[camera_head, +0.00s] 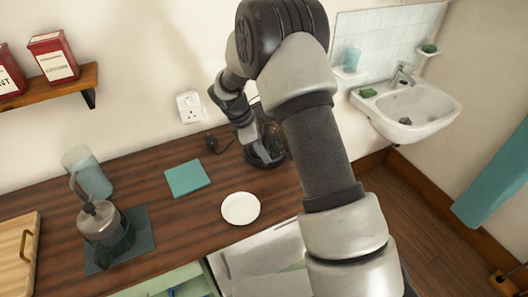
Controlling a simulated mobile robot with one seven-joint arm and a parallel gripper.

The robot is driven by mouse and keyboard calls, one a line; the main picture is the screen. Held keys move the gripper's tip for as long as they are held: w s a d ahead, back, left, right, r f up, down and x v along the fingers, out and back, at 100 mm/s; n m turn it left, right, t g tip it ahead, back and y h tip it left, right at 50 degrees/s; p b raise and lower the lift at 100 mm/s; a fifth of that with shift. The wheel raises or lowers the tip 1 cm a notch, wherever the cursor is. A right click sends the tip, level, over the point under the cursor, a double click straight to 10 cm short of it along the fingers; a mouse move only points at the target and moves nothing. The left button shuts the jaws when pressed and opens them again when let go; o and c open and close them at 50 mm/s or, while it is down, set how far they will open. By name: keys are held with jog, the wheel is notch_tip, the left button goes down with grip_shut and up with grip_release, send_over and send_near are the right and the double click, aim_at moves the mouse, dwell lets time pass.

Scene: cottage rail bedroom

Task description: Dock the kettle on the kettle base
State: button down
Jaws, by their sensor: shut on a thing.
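The dark kettle (272,140) is at the right end of the wooden counter, partly hidden behind my arm. My gripper (249,134) is at its left side and shut on it, with the fingertips hard to make out. The dark round kettle base (263,161) shows low under the kettle, near the back wall. The kettle looks upright and over the base, but I cannot tell whether it is seated or just above it.
On the wooden counter (150,190) are a white saucer (240,208), a teal cloth (187,178), a metal-lidded pot (103,222) on a dark mat, a clear jug (88,175) and a cutting board (20,250). A black plug (211,143) lies left of my gripper. A sink (405,108) is right.

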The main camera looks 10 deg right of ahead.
jog(key=c, duration=1.6)
grip_release()
jog(key=shift+f, duration=0.1)
jog(key=shift+c, duration=0.2)
jog(key=shift+f, duration=0.25)
jog(key=v, duration=1.7)
jog(key=s+d+r+m+y, duration=0.1)
jog(key=s+d+r+m, duration=0.25)
jog(key=r, duration=0.35)
jog(key=s+d+r+m+t+y, duration=0.1)
jog(key=s+d+r+m+t, duration=0.1)
jog(key=s+m, duration=0.5)
jog(key=s+d+r+m+t+y, duration=0.2)
jog(key=s+m, duration=0.5)
jog(key=s, duration=1.1)
jog(key=shift+s+d+r+t+y+b, duration=0.35)
jog(key=shift+d+r+t, duration=0.15)
jog(key=shift+d+t, duration=0.3)
